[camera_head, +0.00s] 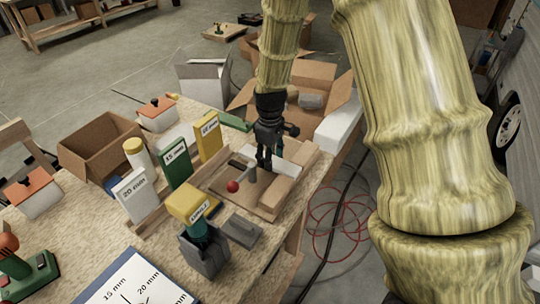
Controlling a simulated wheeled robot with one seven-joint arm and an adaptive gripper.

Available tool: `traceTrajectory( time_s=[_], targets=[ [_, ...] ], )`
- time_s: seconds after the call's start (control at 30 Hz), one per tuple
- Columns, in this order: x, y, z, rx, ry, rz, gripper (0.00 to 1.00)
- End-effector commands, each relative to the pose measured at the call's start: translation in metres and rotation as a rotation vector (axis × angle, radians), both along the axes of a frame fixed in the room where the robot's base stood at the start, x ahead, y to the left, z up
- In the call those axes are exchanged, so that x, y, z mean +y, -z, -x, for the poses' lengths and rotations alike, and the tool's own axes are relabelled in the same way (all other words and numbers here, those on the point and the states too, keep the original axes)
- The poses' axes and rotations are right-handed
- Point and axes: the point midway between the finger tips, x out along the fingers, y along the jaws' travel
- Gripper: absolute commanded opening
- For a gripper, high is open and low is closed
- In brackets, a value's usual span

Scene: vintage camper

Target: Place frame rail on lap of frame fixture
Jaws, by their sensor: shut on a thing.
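The frame fixture (228,187) is a wooden board with raised edges near the right edge of the workbench. A red ball knob (232,186) on a grey lever stands on it. My gripper (264,164) is dark, points down and is over the far part of the fixture. It is shut on a pale bar, which looks like the frame rail (288,168). The bar shows on both sides of the fingers, low over the fixture. The fingers hide its middle and the lap below. I cannot tell whether the bar touches the fixture.
Upright labelled blocks in white (137,195), green (176,166) and yellow (209,136) stand left of the fixture. A yellow-topped grey holder (203,250) stands in front. An open cardboard box (100,148) is at left; another (322,84) is behind my gripper. Red cable lies on the floor at right.

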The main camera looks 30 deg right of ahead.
Motion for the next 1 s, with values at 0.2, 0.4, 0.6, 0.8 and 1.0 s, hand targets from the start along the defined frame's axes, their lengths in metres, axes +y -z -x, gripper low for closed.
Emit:
traceTrajectory(
  time_s=[0.2,0.4,0.6,0.8,1.0],
  targets=[
    [0.0,0.0,0.0,0.0,0.0,0.0,0.18],
    [0.0,0.002,0.0,0.0,0.0,0.0,0.64],
    [0.0,0.002,0.0,0.0,0.0,0.0,0.66],
    [0.0,-0.002,0.0,-0.001,0.0,0.0,0.66],
    [0.0,-0.016,-0.001,-0.004,0.0,0.0,0.66]
  ],
)
